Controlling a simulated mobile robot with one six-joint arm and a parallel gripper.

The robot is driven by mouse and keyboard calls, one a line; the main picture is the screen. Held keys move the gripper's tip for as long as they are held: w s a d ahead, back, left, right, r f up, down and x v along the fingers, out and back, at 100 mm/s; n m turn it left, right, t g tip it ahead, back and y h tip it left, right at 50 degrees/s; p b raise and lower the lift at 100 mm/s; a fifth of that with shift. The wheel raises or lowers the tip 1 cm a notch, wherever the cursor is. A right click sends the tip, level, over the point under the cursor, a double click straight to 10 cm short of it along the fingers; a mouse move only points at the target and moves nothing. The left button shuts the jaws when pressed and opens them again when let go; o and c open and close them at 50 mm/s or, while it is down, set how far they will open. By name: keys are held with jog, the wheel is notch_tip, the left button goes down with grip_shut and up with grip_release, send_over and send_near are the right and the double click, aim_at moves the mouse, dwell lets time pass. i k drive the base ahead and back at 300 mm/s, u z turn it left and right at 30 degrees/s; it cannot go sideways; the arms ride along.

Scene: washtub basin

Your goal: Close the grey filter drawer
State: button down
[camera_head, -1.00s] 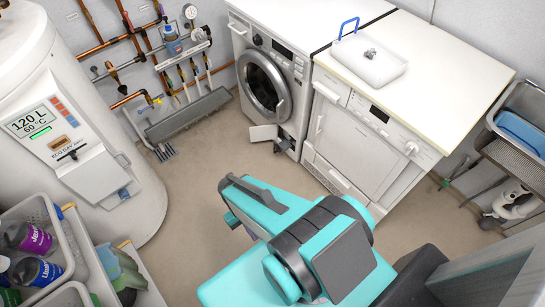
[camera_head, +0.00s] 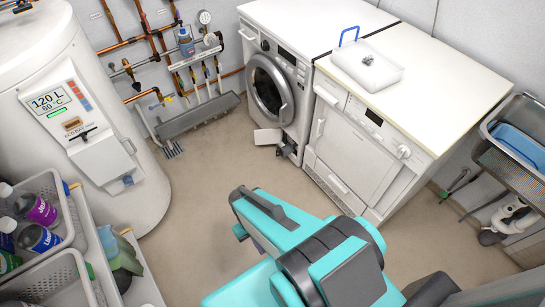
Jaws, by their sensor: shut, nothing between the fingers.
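The white washing machine (camera_head: 272,82) stands against the back wall. A small white flap (camera_head: 267,136) hangs open at its lower right corner. Beside the flap, a small grey part (camera_head: 287,149) sticks out low on the front; it looks like the filter drawer, standing out, but it is too small to be sure. My teal and grey arm reaches in from the bottom of the view, well short of the machine.
A white dryer (camera_head: 352,150) stands right of the washer, with a tray (camera_head: 367,66) on the worktop (camera_head: 430,75). The boiler (camera_head: 95,120) and bottle crates (camera_head: 50,275) are at left, a sink (camera_head: 520,135) at right. The floor (camera_head: 215,175) before the washer is clear.

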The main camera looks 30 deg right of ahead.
aim_at(287, 149)
jog(key=u, duration=1.15)
jog(key=i, duration=0.45)
